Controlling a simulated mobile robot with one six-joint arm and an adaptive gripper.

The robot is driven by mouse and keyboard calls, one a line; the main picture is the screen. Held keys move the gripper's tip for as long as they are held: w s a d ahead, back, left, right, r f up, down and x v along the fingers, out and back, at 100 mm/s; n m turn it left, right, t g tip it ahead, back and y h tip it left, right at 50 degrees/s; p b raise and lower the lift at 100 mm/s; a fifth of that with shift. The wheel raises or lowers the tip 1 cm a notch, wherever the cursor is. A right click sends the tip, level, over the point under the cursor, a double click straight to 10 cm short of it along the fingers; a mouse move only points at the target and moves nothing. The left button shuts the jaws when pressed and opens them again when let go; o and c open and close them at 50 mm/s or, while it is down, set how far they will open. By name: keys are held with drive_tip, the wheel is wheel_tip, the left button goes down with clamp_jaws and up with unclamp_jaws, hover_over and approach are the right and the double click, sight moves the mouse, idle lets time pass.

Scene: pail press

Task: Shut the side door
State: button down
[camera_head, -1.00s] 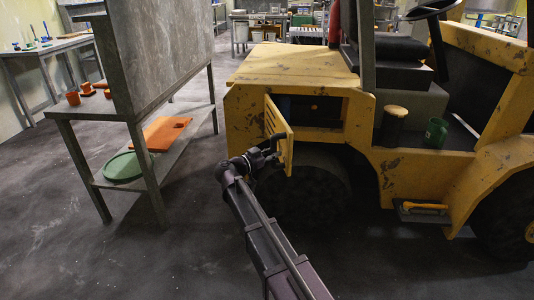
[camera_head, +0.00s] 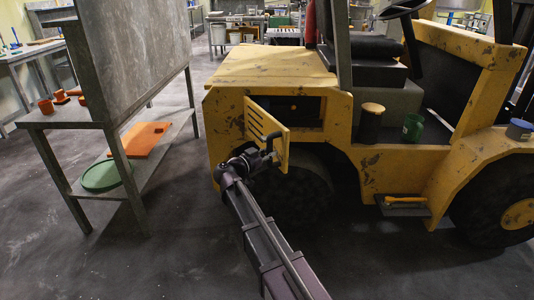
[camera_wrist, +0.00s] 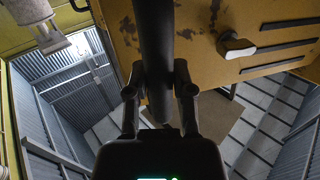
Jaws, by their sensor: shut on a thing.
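The side door (camera_head: 265,128) is a yellow slotted panel on the yellow vehicle. It stands partly open, hinged at its left edge, angled out from the dark opening (camera_head: 307,106). My gripper (camera_head: 267,156) is at its outer face near the free edge, by the dark handle (camera_head: 270,142). In the wrist view my gripper (camera_wrist: 159,88) is shut on the dark bar of the handle (camera_wrist: 156,50). The door's yellow face (camera_wrist: 205,40) fills the top right there, with dark slots and a pale knob (camera_wrist: 235,45).
The yellow vehicle (camera_head: 390,165) has a front wheel (camera_head: 300,190) below the door. A grey metal table (camera_head: 75,118) with a shelf stands to the left, holding a green disc (camera_head: 100,177) and an orange board (camera_head: 140,138). Floor between them is clear.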

drive_tip(key=shift+s+d, duration=0.15)
drive_tip(key=w+d, duration=0.3)
drive_tip(key=d, duration=0.4)
drive_tip(key=shift+w+d, duration=0.15)
drive_tip(key=shift+w, duration=0.15)
idle(0.4)
drive_tip(key=shift+d, duration=0.1)
drive_tip(key=x, duration=0.8)
idle(0.6)
drive_tip(key=shift+w+d, duration=0.1)
